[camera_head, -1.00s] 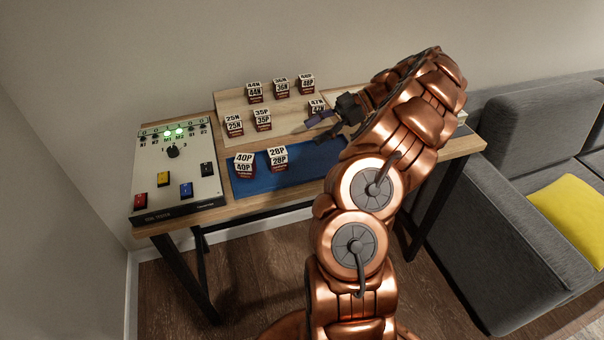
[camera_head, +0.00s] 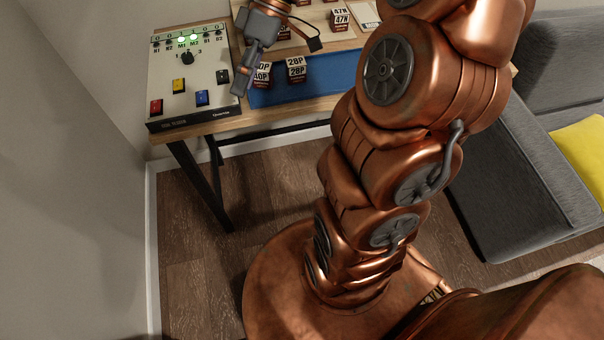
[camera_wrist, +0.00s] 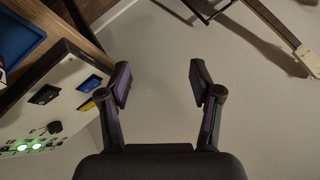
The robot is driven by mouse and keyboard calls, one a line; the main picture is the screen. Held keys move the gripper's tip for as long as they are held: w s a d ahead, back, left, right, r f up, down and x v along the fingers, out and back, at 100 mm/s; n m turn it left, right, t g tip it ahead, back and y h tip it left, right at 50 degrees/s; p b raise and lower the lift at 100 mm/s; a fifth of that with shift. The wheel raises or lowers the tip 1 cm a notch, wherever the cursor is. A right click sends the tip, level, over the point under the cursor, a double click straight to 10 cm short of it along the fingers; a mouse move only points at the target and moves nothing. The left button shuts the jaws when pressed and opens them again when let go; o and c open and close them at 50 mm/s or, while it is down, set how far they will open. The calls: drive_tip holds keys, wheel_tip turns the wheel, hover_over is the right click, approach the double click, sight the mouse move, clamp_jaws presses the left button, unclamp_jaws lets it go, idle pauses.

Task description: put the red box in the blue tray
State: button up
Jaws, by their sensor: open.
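The blue tray (camera_head: 325,86) lies flat at the table's front, right of the control panel. Two white-and-dark-red boxes stand on it, marked 40P (camera_head: 262,78) and 28P (camera_head: 297,70). Similar boxes, one marked 47N (camera_head: 340,19), stand behind. No wholly red box shows; the only plain red piece is a small block (camera_head: 156,106) on the panel. In the wrist view my gripper (camera_wrist: 160,84) is empty; the tray's corner (camera_wrist: 18,35) shows at top left.
The control panel (camera_head: 165,70) has two lit green lamps and yellow (camera_head: 178,86), blue (camera_head: 202,98) and black (camera_head: 222,77) blocks. A grey sofa (camera_head: 515,190) stands at right. A guitar neck (camera_wrist: 275,22) shows at upper right in the wrist view.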

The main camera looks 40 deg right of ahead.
drive_tip(key=s+a+f+m+h, duration=0.1)
drive_tip(key=s+f+m+h, duration=0.2)
drive_tip(key=s, duration=0.7)
drive_tip(key=s+a+f+m+h, duration=0.1)
drive_tip(key=s+m+h, duration=0.3)
drive_tip(key=s, duration=0.6)
drive_tip(key=shift+s+f+m+h, duration=0.15)
drive_tip(key=shift+f+m+h, duration=0.25)
drive_tip(key=shift+f+m, duration=0.55)
